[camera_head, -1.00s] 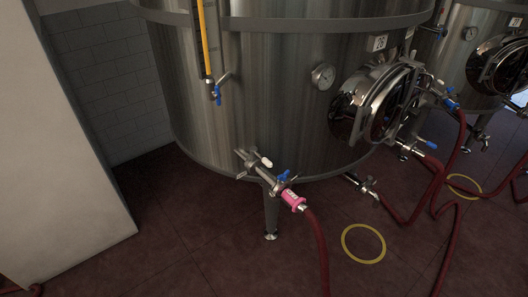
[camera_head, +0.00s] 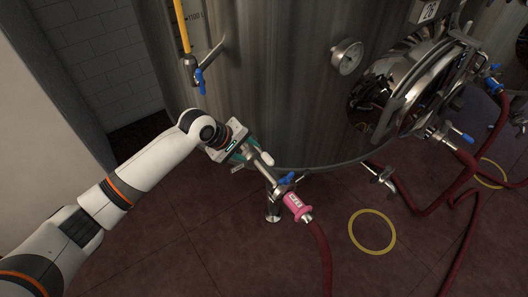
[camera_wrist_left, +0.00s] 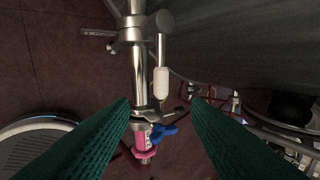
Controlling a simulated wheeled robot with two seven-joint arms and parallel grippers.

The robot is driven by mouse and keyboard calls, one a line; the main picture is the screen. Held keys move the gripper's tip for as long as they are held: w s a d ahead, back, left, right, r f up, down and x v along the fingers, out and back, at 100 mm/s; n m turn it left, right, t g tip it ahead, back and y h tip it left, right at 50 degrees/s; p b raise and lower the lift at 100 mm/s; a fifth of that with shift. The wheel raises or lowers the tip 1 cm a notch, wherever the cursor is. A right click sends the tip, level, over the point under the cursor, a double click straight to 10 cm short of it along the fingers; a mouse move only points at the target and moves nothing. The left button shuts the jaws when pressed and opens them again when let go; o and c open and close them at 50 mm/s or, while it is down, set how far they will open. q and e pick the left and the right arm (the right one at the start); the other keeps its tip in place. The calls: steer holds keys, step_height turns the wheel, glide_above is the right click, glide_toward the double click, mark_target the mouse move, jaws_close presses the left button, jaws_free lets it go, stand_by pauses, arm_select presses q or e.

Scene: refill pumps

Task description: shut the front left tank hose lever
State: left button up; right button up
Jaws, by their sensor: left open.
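The blue lever (camera_head: 287,180) sits on the front left tank outlet pipe (camera_head: 262,168), just above a pink hose coupling (camera_head: 297,205). The lever also shows in the left wrist view (camera_wrist_left: 164,131), sticking out to the right of the pipe between my fingertips in the picture. My left gripper (camera_head: 247,156) is open, its green fingers spread, up the pipe from the lever in the head view. In the left wrist view a white-tipped handle (camera_wrist_left: 161,80) shows beyond the fingertips. I cannot tell whether a finger touches the pipe. My right gripper is not in view.
The steel tank (camera_head: 265,70) stands close behind the pipe. A red hose (camera_head: 321,250) runs from the coupling to the floor. Another blue-handled valve (camera_head: 199,78) is higher on the tank, and a round hatch (camera_head: 415,90) is at right.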

mark_target(266, 158)
arm_select(q)
steer(key=x, duration=0.9)
steer(key=shift+d, duration=0.1)
steer(key=shift+w+d+f, duration=0.2)
steer(key=shift+w+f, duration=0.05)
steer(key=shift+f, duration=0.15)
steer(key=shift+w+f, duration=0.1)
steer(key=shift+f, duration=0.05)
jaws_close()
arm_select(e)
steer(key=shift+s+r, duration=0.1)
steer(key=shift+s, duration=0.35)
